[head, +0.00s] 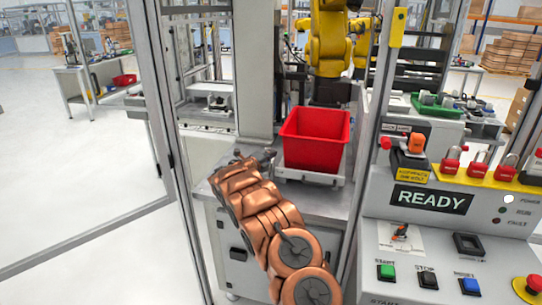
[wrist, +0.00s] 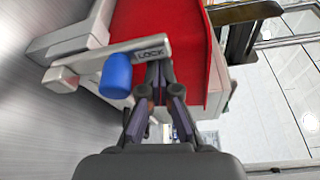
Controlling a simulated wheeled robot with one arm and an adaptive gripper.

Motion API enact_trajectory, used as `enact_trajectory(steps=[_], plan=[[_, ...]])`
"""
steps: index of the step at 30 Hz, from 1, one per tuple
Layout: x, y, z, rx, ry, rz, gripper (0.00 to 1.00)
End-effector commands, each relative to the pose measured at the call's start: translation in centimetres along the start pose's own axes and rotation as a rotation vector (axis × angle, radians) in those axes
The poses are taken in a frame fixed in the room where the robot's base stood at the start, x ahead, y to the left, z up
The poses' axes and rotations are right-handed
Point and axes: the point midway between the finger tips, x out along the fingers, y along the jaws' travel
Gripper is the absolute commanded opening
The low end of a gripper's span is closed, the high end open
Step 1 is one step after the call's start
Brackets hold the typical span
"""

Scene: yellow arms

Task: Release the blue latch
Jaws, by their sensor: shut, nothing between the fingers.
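I cannot tell whether the fingers touch the bar. In the head view my gripper (head: 262,157) is at the left side of the pale holder (head: 308,177) under the red bin (head: 316,138). The blue knob is not visible there.
A control panel (head: 430,235) with a READY display, buttons and a red emergency stop (head: 531,286) stands on the right. A cell frame post (head: 160,130) rises left of my arm. A yellow robot arm (head: 328,45) hangs behind the bin.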

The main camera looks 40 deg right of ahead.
Motion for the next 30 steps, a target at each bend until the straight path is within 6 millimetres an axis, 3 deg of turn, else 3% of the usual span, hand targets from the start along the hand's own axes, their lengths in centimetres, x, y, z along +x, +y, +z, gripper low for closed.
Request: enact_trajectory(steps=[14,30], plan=[[-1.2,0.0,0.9,0.0,-0.018,0.0,0.0],[-8.4,0.4,0.5,0.001,0.0,-0.002,0.0]])
